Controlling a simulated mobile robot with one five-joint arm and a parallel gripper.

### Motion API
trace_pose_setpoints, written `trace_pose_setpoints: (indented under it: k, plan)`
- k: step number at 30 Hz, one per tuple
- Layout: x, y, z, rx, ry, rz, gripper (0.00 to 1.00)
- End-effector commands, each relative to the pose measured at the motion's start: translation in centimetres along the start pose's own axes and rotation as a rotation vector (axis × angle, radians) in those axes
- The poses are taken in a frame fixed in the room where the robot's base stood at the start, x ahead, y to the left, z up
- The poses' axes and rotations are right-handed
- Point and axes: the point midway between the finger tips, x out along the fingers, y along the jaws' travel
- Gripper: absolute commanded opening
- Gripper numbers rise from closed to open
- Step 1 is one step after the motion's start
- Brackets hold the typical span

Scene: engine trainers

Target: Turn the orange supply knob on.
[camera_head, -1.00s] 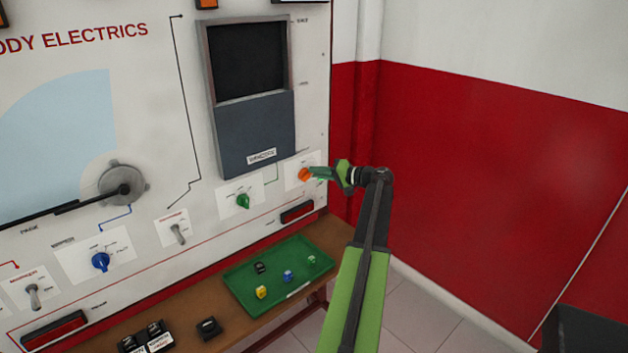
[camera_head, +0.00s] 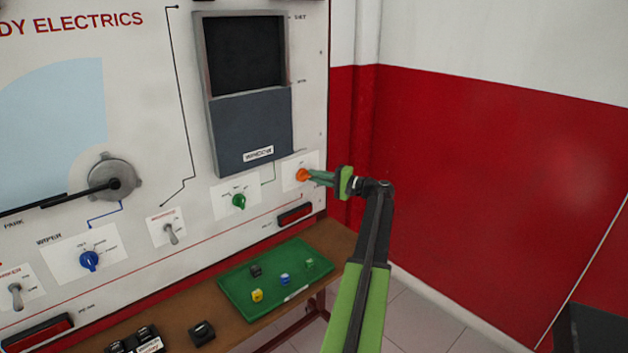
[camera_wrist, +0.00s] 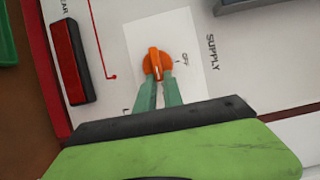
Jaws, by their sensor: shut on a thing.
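The orange supply knob (camera_head: 302,175) sits on a white label plate at the right side of the panel, below the window unit. In the wrist view the knob (camera_wrist: 158,66) shows its raised grip bar, with "OFF" and "SUPPLY" lettering to its right. My gripper (camera_head: 311,175) reaches the knob from the right. In the wrist view the two green fingertips of my gripper (camera_wrist: 158,80) stand on either side of the lower end of the knob's bar, shut on it. The exact contact is small and hard to see.
A green knob (camera_head: 239,201) and a red rectangular part (camera_head: 295,215) are nearby on the panel. A green tray (camera_head: 240,292) with several small coloured pieces lies on the brown bench (camera_head: 341,240) below. A red and white wall (camera_head: 480,170) stands to the right.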

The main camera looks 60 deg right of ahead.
Motion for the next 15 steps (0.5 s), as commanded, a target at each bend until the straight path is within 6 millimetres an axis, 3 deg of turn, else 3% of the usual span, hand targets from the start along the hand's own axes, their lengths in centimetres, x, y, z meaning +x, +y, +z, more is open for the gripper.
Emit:
trace_pose_setpoints:
  k: [9, 10, 15]
  plan:
    - [0.52, -0.30, -0.08, 0.004, 0.001, -0.009, 0.00]
    - [0.52, -0.30, -0.08, 0.004, 0.001, -0.009, 0.16]
    - [0.51, -0.23, -0.04, 0.003, 0.000, -0.007, 0.34]
